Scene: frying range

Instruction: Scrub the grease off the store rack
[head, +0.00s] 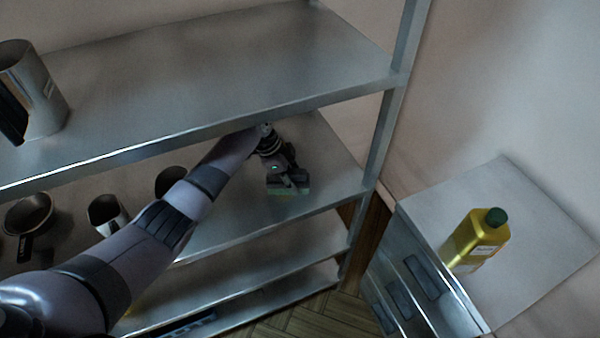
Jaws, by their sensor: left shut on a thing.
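The store rack (230,50) is a grey metal unit with several shelves. My left arm reaches in under the upper shelf. My left gripper (287,178) is over the right part of the second shelf (325,150) and is shut on a flat scrubber with a greenish edge (290,191). The scrubber is at the shelf surface; I cannot tell whether it touches. The gripper covers most of it. No clear grease patch can be told apart from the shading on the metal. My right gripper is not in view.
A metal jug (42,100) stands at the left of the upper shelf. A dark pan (30,213), a metal cup (106,211) and a dark pot (170,178) are on the second shelf. A yellow bottle (475,240) stands on a drawer cabinet (520,190) at the right.

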